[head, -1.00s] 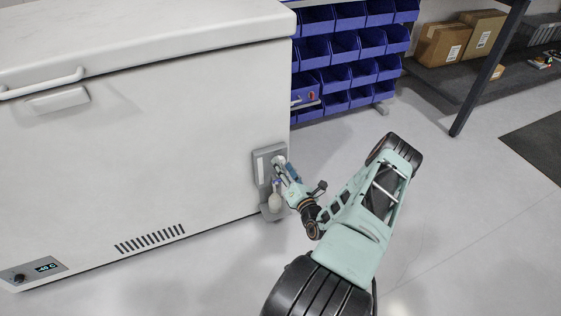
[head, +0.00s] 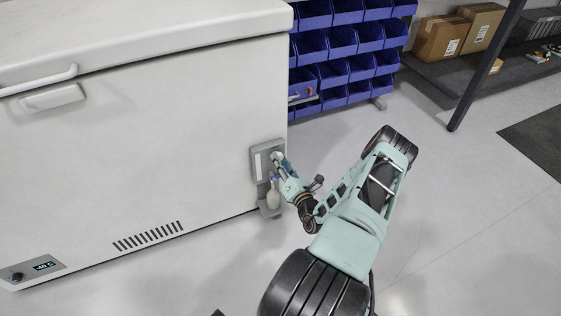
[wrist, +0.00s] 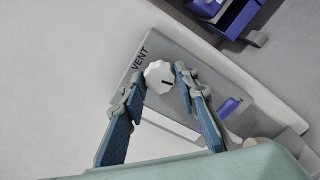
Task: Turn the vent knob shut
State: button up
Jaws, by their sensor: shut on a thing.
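The vent knob (wrist: 159,77) is white with a scalloped edge and a short dark line on its face. It sits on a grey panel (wrist: 132,72) marked VENT, and in the head view this panel (head: 255,170) is on the white chest freezer's (head: 150,150) front, near its right end. My gripper (wrist: 160,82) is shut on the knob, one fingertip on each side of its rim. In the head view, my gripper (head: 280,166) reaches the panel from the right and hides most of the knob.
A rack of blue bins (head: 335,50) stands behind the freezer. Boxes (head: 445,38) sit on a dark shelf at the back right.

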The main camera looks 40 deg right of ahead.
jog(key=shift+n+p, duration=5.4)
jog(key=shift+n, duration=10.9)
jog(key=o, duration=1.1)
